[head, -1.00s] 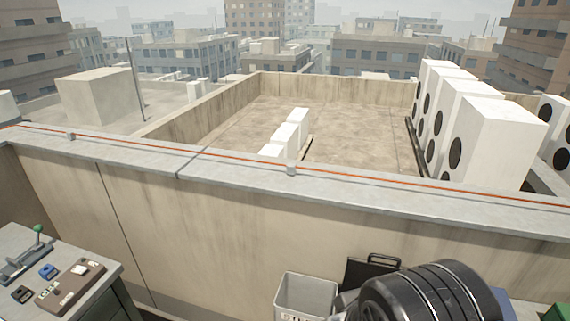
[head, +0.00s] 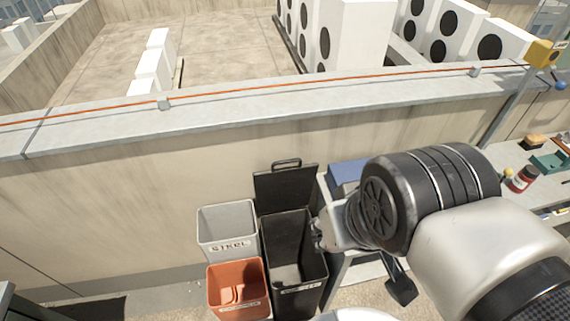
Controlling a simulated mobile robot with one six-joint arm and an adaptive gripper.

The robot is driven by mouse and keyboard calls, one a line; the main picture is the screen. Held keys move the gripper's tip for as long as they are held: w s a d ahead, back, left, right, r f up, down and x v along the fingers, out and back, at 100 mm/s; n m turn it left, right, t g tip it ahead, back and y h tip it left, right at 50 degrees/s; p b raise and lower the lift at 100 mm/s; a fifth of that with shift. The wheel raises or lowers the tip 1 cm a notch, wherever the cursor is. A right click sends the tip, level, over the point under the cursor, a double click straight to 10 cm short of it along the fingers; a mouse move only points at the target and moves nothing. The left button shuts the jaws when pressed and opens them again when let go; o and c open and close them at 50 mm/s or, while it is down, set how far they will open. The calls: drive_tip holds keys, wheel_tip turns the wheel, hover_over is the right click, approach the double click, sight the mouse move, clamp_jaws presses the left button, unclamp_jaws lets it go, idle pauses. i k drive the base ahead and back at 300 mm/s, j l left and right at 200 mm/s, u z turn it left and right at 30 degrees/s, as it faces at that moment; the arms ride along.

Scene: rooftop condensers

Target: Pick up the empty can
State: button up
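I cannot make out a thing that is surely the empty can. A small red container (head: 523,179) with a pale label and dark top stands on the bench at the right edge; it is too small to tell whether it is a can. My gripper (head: 320,234) is small and mostly hidden behind my dark wrist joint, near the upper right edge of the black bin (head: 301,242). Whether its fingers are apart or together does not show, nor whether it touches the bin.
A grey bin (head: 228,217) marked "STEEL" and an orange bin (head: 229,270) stand left of the black bin, whose lid (head: 287,188) is raised. A bench (head: 510,205) with a green tray (head: 550,161) lies right. A parapet (head: 120,180) runs behind.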

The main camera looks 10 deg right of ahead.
sight(526, 176)
drive_tip(key=k+l+z, duration=0.1)
drive_tip(key=z, duration=1.95)
drive_tip(key=i+u, duration=0.2)
drive_tip(key=u, duration=0.15)
drive_tip(key=i+l+u, duration=0.15)
drive_tip(key=u, duration=0.2)
drive_tip(key=i+l+u, duration=0.15)
drive_tip(key=u, duration=0.25)
drive_tip(key=i+l, duration=0.25)
drive_tip(key=i+l+u, duration=0.1)
drive_tip(key=i+l, duration=0.15)
drive_tip(key=l, duration=0.2)
drive_tip(key=i+l, duration=0.25)
drive_tip(key=l, duration=0.15)
drive_tip(key=u, duration=0.05)
